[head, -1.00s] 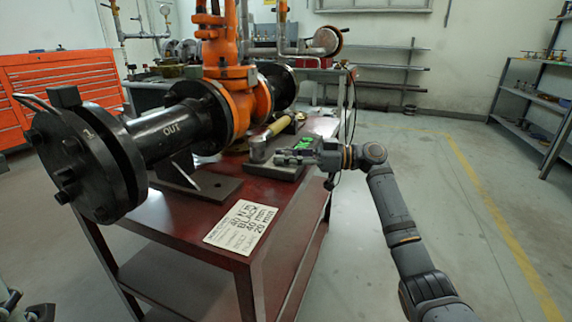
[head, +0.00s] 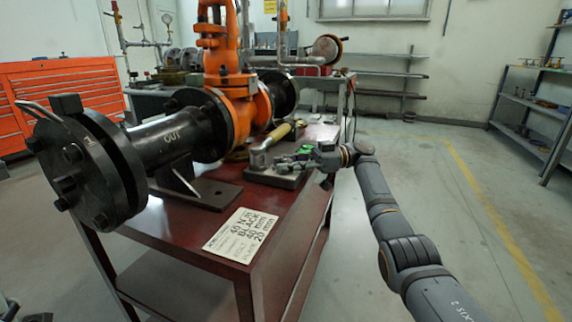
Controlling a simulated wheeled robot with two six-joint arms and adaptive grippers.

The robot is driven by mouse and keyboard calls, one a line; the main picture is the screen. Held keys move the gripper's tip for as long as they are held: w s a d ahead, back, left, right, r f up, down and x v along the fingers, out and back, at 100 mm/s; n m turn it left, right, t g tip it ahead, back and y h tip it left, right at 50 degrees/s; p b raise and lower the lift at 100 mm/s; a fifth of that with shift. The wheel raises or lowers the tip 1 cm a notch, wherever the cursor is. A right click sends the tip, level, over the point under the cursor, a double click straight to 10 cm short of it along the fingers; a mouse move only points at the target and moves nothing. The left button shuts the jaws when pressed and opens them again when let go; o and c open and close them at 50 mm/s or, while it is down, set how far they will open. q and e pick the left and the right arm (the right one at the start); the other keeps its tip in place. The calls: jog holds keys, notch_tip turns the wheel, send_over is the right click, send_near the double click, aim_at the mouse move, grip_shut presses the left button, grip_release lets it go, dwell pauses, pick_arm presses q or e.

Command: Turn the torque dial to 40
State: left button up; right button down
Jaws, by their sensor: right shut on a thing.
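My right gripper (head: 283,166) reaches in from the right over the dark red bench. It is shut on a small part at the grey base block (head: 262,178), which I take to be the torque dial. The fingers hide most of that part, and its scale cannot be read. A short silver cylinder (head: 258,160) stands on the block just left of the fingertips. A tool with a yellow handle (head: 279,133) lies just behind, slanting back to the right. My left gripper is not in view.
The orange and black gate valve (head: 238,110) stands close on the left of the block. A white card (head: 241,234) with printed lines, including "BLACK", lies on the bench top (head: 262,207) near the front. Open floor lies to the right.

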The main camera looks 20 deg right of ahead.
aim_at(287, 159)
jog(key=c, duration=1)
grip_release()
jog(key=shift+d, duration=0.15)
notch_tip(287, 159, up, 10)
jog(key=shift+f, duration=0.1)
